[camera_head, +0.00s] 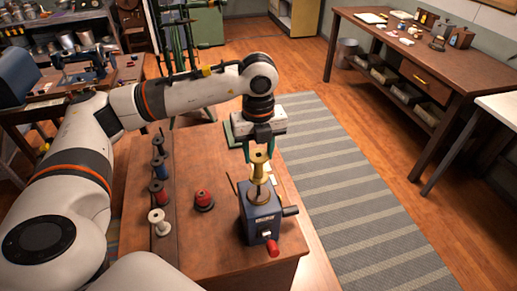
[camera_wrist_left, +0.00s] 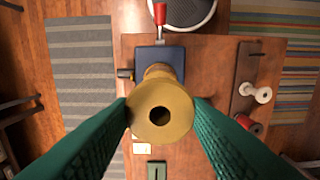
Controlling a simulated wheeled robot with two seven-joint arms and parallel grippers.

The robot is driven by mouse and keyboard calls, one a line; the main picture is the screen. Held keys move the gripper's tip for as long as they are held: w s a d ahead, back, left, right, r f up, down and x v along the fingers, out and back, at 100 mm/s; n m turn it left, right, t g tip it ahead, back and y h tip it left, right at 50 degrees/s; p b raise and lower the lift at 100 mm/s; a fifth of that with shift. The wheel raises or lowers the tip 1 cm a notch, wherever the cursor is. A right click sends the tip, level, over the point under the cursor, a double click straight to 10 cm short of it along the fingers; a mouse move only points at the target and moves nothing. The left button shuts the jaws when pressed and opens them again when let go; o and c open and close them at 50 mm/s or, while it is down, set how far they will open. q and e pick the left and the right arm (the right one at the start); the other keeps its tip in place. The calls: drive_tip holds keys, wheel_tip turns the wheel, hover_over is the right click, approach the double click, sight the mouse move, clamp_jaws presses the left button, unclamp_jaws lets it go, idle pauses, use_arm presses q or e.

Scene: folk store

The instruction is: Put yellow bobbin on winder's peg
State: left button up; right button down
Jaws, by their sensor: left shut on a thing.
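The yellow bobbin (camera_head: 259,173) is upright between the fingers of my left gripper (camera_head: 259,154), which is shut on it. It also shows in the left wrist view (camera_wrist_left: 145,120), with a dark, empty-looking hole in its top. The blue winder (camera_head: 258,220) stands on the wooden table directly below the bobbin, with a red-knobbed crank at its front. The winder also shows in the wrist view (camera_wrist_left: 150,52), partly behind the bobbin. The bobbin's lower end is close above the winder's round top plate. I cannot tell whether the peg is inside it. My right gripper is not in view.
A row of other bobbins, including a white one (camera_head: 159,222), stands farther left. A green-bodied object (camera_head: 236,130) lies behind the gripper. Striped rug and open floor lie right of the table.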

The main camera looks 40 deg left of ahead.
use_arm(q)
drive_tip(key=shift+f+b, duration=2.65)
drive_tip(key=shift+f, duration=0.5)
drive_tip(key=o, duration=0.8)
wheel_tip(320, 180, up, 12)
drive_tip(key=shift+b, duration=0.35)
